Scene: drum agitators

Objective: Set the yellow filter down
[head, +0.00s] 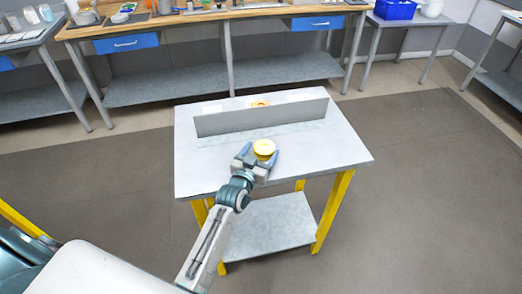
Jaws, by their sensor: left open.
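The yellow filter (264,149) is a small round yellow piece at the tabletop of the small grey table (335,150), in front of the upright grey panel (262,118). My left gripper (262,158) is open, with its fingers right around or beside the filter. Whether the fingers touch it, and whether it rests fully on the table, I cannot tell from this angle. My right gripper is not in view.
An orange round thing (260,103) shows behind the panel. The small table has yellow legs and a lower shelf (270,222). A long wooden workbench (200,15) with blue drawers stands behind. The tabletop's right part is clear.

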